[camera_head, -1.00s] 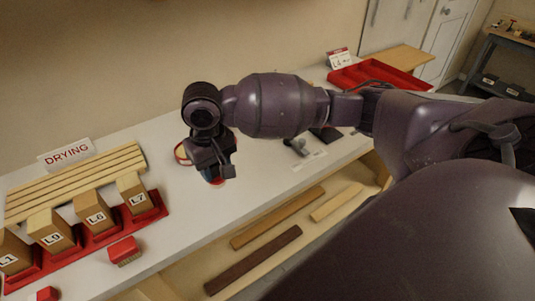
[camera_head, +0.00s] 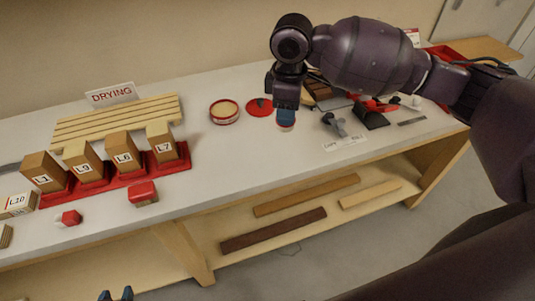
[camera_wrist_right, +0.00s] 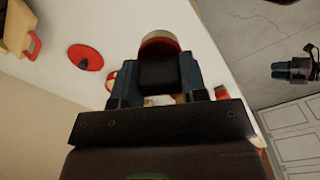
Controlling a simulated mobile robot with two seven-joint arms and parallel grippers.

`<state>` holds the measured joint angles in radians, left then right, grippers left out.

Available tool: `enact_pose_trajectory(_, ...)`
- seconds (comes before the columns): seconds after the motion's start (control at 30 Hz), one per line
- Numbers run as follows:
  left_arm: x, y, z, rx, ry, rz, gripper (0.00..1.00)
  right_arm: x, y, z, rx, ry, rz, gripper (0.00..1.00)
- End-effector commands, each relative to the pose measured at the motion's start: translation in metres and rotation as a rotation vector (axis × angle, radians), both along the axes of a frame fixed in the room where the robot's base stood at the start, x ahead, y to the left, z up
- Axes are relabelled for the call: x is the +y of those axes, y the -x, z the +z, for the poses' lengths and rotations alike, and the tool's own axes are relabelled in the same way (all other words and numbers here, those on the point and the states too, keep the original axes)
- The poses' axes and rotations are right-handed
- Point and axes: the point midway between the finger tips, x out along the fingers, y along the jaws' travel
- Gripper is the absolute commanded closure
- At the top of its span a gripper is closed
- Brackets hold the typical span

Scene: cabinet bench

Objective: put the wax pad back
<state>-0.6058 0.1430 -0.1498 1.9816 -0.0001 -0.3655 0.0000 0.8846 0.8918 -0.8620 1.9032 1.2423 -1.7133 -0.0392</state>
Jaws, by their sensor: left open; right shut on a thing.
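My right gripper (camera_head: 286,115) is shut on what looks like the wax pad (camera_head: 286,126), apparently just above the bench. In the right wrist view the pad (camera_wrist_right: 160,42) shows a pale round part with a red edge beyond the fingers (camera_wrist_right: 160,75), and a dark part between them. A round red-rimmed tin with tan contents (camera_head: 224,111) stands to its left. A flat red disc with a dark knob (camera_head: 260,107) lies closer; it also shows in the right wrist view (camera_wrist_right: 85,58). My left gripper (camera_head: 115,294) is open and empty, low in front of the bench.
Labelled wooden blocks (camera_head: 124,150) stand in a red rack (camera_head: 120,183) at left, before a slatted DRYING rack (camera_head: 115,122). A red brush (camera_head: 143,192) lies in front. Tools (camera_head: 335,125) lie at right. The bench between brush and tools is mostly clear.

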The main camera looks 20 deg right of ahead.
Motion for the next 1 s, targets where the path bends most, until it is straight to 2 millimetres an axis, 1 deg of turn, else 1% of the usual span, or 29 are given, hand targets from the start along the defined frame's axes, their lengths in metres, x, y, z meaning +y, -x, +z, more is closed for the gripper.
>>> enact_pose_trajectory(0.1, 0.0, 0.0, -0.006, 0.001, -0.001, 0.0, 0.57, 0.002, -0.008, 0.003, -0.003, 0.004, 0.196, 0.86)
enact_pose_trajectory(1.0, -0.001, 0.002, -0.037, 0.013, 0.0, -0.002, 0.57, 0.021, -0.053, 0.037, -0.005, 0.029, 1.706, 0.86)
